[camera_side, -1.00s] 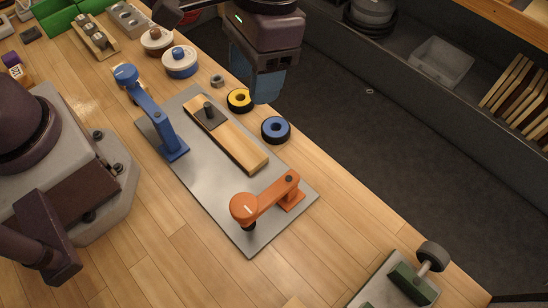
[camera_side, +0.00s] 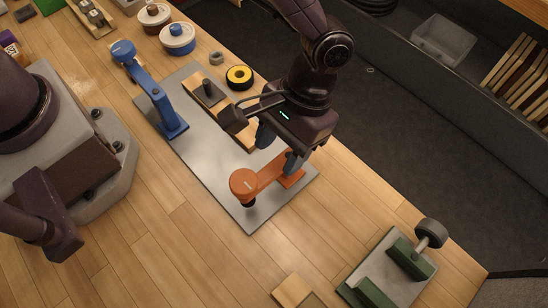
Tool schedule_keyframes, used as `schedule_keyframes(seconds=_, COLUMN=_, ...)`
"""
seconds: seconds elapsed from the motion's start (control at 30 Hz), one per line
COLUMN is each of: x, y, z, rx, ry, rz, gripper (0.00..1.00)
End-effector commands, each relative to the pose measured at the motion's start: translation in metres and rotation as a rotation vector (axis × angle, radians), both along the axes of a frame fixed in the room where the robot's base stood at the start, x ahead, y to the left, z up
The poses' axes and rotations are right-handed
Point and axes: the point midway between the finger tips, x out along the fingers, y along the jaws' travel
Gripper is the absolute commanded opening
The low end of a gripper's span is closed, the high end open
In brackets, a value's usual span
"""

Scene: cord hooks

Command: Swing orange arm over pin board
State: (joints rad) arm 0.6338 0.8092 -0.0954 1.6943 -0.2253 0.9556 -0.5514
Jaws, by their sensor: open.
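The orange arm (camera_side: 262,181) lies over the lower end of the grey metal plate (camera_side: 190,134). Its round head points left and its hinge end is at the right. The wooden pin board (camera_side: 249,139), with a dark pin (camera_side: 208,90) standing on it, lies on the plate above and left of the orange arm. My gripper (camera_side: 279,150) is open, with its blue-grey fingers pointing down just above the orange arm near its hinge end. One finger overlaps the arm in the picture; I cannot tell whether they touch. My gripper hides part of the board.
A blue arm (camera_side: 151,93) stands at the plate's left side. A yellow ring (camera_side: 239,77) and blue and brown round pots (camera_side: 177,39) lie beyond the board. A green bracket fixture (camera_side: 401,262) stands at the lower right.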

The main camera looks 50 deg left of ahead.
Motion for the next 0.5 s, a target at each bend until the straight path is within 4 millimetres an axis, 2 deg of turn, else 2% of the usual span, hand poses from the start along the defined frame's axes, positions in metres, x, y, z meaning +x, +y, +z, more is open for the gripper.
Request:
schedule_keyframes(seconds=0.03, x=-0.004, y=0.000, z=-0.009, rx=0.003, ry=0.003, rz=-0.001, gripper=0.51)
schedule_keyframes(seconds=0.2, x=-0.011, y=0.000, z=-0.027, rx=0.001, ry=0.001, rz=0.000, gripper=0.51)
schedule_keyframes(seconds=0.5, x=-0.014, y=0.000, z=-0.034, rx=0.000, ry=0.000, rz=-0.001, gripper=0.51)
